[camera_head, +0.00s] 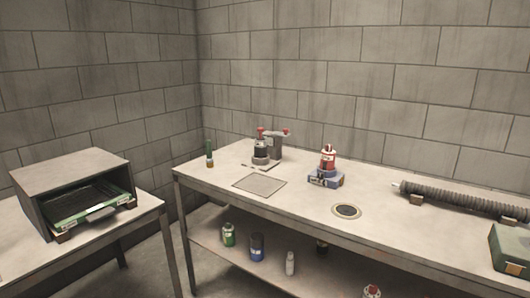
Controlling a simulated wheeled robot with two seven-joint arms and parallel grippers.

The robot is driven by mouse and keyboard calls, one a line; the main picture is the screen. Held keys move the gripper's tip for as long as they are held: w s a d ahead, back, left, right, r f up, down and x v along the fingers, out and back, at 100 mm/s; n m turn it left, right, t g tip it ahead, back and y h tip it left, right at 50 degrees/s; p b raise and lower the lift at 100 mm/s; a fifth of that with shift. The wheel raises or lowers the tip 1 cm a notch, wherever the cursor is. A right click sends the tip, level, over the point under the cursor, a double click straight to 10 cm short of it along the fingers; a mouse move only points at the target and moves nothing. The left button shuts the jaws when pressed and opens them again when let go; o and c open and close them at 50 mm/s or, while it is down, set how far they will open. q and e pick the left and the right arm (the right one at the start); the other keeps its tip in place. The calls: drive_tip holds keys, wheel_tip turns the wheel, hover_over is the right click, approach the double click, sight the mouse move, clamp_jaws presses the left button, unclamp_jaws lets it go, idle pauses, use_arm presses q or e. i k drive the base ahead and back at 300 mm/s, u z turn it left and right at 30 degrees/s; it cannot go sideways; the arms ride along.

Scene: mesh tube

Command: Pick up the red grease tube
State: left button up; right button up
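A red and white tube-like container (328,158) stands upright at a blue-grey holder (325,178) on the long workbench, right of the middle of the head view. It looks like the red grease tube, but its label is too small to read. A second red and white item (371,291) shows on the lower shelf at the bottom edge, mostly cut off by the frame. Neither of my grippers is in the head view.
The workbench (215,182) also bears a dark device with red knobs (262,148), a green bottle (209,154), a flat mesh mat (259,185), a round disc (346,211), a ribbed hose (460,200) and a green box (511,250). An open grey box (75,171) stands on the left table.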

sight(327, 160)
drive_tip(key=u, duration=0.4)
drive_tip(key=i, duration=1.55)
drive_tip(key=z, duration=0.7)
